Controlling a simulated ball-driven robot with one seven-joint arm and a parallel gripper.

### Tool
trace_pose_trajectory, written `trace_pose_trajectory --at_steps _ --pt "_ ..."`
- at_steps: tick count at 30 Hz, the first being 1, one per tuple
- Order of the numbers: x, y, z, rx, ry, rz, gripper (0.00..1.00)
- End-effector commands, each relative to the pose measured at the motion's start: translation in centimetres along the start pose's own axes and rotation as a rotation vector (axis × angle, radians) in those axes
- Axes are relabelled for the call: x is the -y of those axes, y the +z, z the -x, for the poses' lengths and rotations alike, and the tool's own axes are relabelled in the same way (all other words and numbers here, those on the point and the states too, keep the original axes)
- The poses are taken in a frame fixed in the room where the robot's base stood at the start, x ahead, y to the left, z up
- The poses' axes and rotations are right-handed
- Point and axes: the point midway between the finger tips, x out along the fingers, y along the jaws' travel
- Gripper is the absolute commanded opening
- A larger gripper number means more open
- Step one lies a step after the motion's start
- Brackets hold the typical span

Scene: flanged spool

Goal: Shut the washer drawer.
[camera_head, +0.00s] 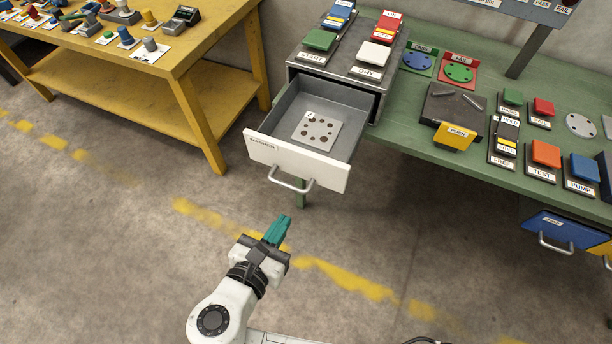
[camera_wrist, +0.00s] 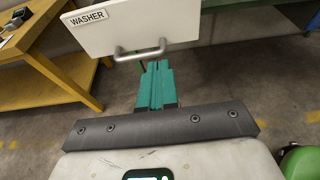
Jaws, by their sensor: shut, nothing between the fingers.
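The washer drawer (camera_head: 297,166) is pulled open from a grey cabinet on the green bench. Its white front carries a WASHER label, and a metal handle (camera_head: 291,183) hangs on it. A light plate with several dark discs or holes (camera_head: 316,131) lies inside the drawer. In the wrist view the drawer front (camera_wrist: 135,27) and handle (camera_wrist: 140,51) are straight ahead. My gripper (camera_head: 277,229) has teal fingers, shut and empty. It is in front of and below the drawer front, apart from it in the head view. In the wrist view the fingertips (camera_wrist: 155,68) appear just below the handle.
The grey cabinet (camera_head: 381,84) bears several labelled blocks on top. The green bench (camera_head: 409,137) extends right with buttons and plates. A blue drawer (camera_head: 565,231) is at far right. A yellow table (camera_head: 186,62) stands at left. The floor before the drawer is clear.

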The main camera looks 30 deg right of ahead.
Motion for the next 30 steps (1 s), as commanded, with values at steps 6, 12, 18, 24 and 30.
trace_pose_trajectory --at_steps 6,12,18,24,30 --pt "0.2 0.0 -3.7 -0.002 -0.008 -0.002 0.0" --pt "0.2 0.0 -7.8 -0.003 -0.007 -0.003 0.0" --pt "0.2 0.6 -11.0 -0.003 -0.006 -0.005 0.0" --pt "0.2 1.0 -12.8 -0.004 -0.004 -0.004 0.0" --pt "0.2 1.1 -13.2 -0.004 -0.004 -0.005 0.0"
